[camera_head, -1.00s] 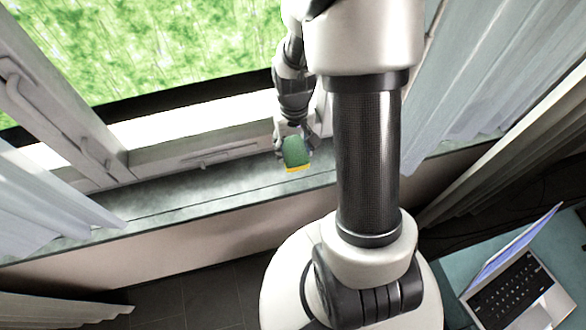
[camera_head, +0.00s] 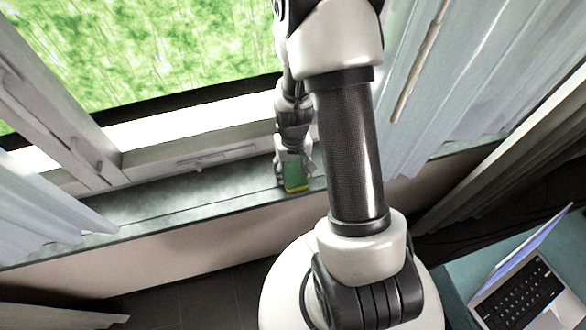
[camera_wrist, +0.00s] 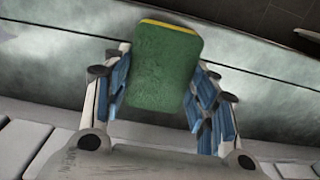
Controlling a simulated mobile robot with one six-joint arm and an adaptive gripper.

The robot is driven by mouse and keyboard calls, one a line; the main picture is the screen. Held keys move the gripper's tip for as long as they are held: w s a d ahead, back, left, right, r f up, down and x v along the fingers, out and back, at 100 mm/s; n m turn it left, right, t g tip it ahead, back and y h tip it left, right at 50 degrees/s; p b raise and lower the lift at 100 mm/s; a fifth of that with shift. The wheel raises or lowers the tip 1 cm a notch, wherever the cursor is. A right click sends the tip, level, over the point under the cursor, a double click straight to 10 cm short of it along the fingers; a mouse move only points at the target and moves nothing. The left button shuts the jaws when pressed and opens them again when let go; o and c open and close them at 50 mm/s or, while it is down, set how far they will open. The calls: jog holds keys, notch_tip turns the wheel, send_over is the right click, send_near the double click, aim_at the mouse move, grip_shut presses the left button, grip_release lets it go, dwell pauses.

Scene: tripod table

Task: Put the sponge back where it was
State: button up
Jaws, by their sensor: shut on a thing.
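The sponge (camera_head: 295,174) is green with a yellow layer along one edge. My gripper (camera_head: 293,168) is shut on it, over the grey stone windowsill (camera_head: 160,203) in the head view. In the wrist view the sponge (camera_wrist: 166,66) stands between the two blue-padded fingers of my gripper (camera_wrist: 164,95), its yellow edge at the top. Its far end sticks out beyond the fingertips. The sill (camera_wrist: 50,62) lies behind it. I cannot tell whether the sponge touches the sill.
The window frame (camera_head: 190,152) with its handle runs behind the sill. Pale curtains hang at the left (camera_head: 50,205) and right (camera_head: 440,90). An open laptop (camera_head: 520,290) rests on a teal surface at the lower right. The sill left of my gripper is clear.

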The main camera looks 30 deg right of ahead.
jog(key=o, duration=0.9)
jog(key=shift+o, duration=0.2)
notch_tip(320, 180, up, 12)
jog(key=p, duration=0.4)
notch_tip(320, 180, up, 13)
jog(key=n+t, duration=0.1)
jog(key=t, duration=0.1)
send_over(293, 172)
jog(key=s+a, duration=0.2)
jog(key=a, duration=0.3)
jog(key=s+a+r+n+t, duration=0.2)
jog(key=s+a+r, duration=0.3)
jog(key=s+r, duration=0.5)
jog(key=shift+s+a+r+t, duration=0.3)
jog(key=shift+s+r, duration=0.1)
jog(key=shift+s, duration=0.4)
